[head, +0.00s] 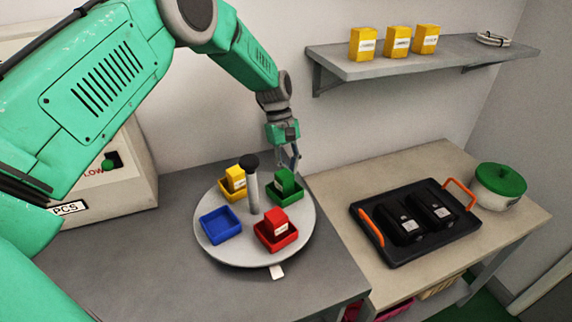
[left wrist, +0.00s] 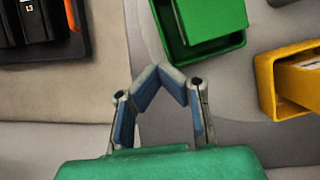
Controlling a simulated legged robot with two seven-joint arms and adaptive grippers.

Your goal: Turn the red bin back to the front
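The red bin (head: 276,238) sits on the front right part of a round grey turntable (head: 230,257), with a red block in it. A white tab (head: 277,271) sticks out at the turntable's front edge, near the red bin. A post with a black knob (head: 250,162) stands at the centre. My left gripper (head: 291,167) is at the back right, near the green bin (head: 286,194) and away from the red one. In the left wrist view its fingertips (left wrist: 159,70) come together with nothing between them, close to the green bin (left wrist: 205,45). My right gripper is not in view.
The blue bin (head: 220,224) is empty; the yellow bin (head: 232,188) holds a yellow box. To the right are a black tray (head: 400,251) with orange handles and a green-lidded pot (head: 499,185). A wall shelf (head: 400,62) overhangs the back. The counter left of the turntable is clear.

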